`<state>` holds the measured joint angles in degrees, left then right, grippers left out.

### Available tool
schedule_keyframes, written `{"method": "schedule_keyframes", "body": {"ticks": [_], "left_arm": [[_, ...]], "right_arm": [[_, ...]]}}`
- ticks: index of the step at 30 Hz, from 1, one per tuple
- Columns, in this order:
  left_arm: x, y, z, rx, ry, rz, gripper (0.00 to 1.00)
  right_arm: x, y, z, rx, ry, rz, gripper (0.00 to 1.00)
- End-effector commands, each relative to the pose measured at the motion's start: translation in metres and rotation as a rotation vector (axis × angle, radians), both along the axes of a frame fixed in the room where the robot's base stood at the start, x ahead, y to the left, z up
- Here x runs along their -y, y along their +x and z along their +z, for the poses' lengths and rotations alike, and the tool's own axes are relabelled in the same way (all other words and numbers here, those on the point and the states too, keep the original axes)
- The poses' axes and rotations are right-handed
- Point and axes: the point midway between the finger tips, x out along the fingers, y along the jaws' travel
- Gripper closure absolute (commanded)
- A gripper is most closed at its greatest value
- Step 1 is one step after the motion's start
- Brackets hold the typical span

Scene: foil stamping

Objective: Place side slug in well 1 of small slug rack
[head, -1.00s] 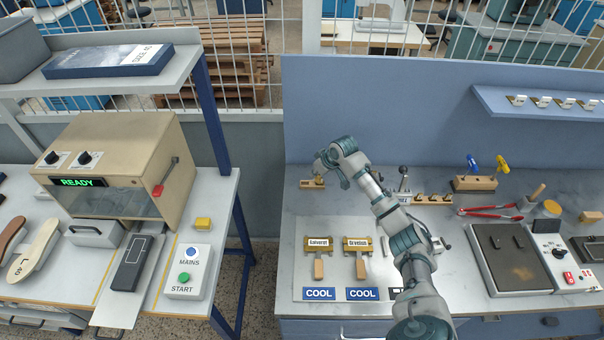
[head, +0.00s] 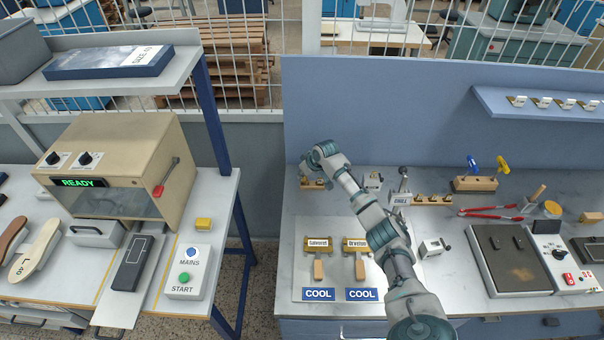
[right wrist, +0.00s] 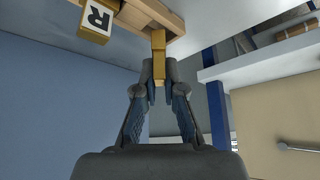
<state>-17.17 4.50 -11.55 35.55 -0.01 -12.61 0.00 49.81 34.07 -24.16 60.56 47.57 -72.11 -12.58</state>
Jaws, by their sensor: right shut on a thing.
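My right gripper (head: 307,171) is at the back left of the right-hand bench, by a small wooden rack (head: 313,185); the arm's end partly hides the rack. In the right wrist view the fingers (right wrist: 158,75) are shut on a narrow brass slug (right wrist: 159,43). The far end of this slug meets the edge of the wooden rack (right wrist: 152,10); I cannot tell whether it sits in a well. My left gripper is not in view.
Another wooden rack with several brass pieces (head: 433,200) stands to the right. Two wooden-handled brass holders (head: 318,245) (head: 356,245) lie on a pale mat (head: 335,283). A hot plate (head: 510,257) is at the right. The blue back panel (head: 400,120) rises behind the rack.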

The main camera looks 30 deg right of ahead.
Motion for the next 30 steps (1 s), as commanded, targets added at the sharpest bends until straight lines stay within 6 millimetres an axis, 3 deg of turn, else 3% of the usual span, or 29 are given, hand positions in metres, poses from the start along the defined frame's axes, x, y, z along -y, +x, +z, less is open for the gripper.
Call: {"method": "schedule_keyframes", "body": {"ticks": [3,4,6,17,20,30], "left_arm": [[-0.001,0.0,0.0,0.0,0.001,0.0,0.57],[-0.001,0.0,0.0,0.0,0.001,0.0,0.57],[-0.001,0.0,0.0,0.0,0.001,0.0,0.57],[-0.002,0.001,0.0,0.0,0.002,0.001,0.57],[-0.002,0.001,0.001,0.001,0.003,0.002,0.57],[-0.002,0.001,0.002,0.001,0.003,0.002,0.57]], "right_arm": [[0.0,0.0,-0.004,0.0,0.0,0.0,1.0],[0.0,0.0,-0.004,0.0,0.0,0.0,0.84],[0.0,0.0,-0.004,0.0,0.0,0.0,0.67],[0.0,0.0,0.001,0.001,-0.001,-0.001,0.67],[0.001,-0.004,0.012,0.002,-0.001,0.0,0.67],[0.01,-0.042,0.077,0.003,-0.002,0.001,0.67]]}}
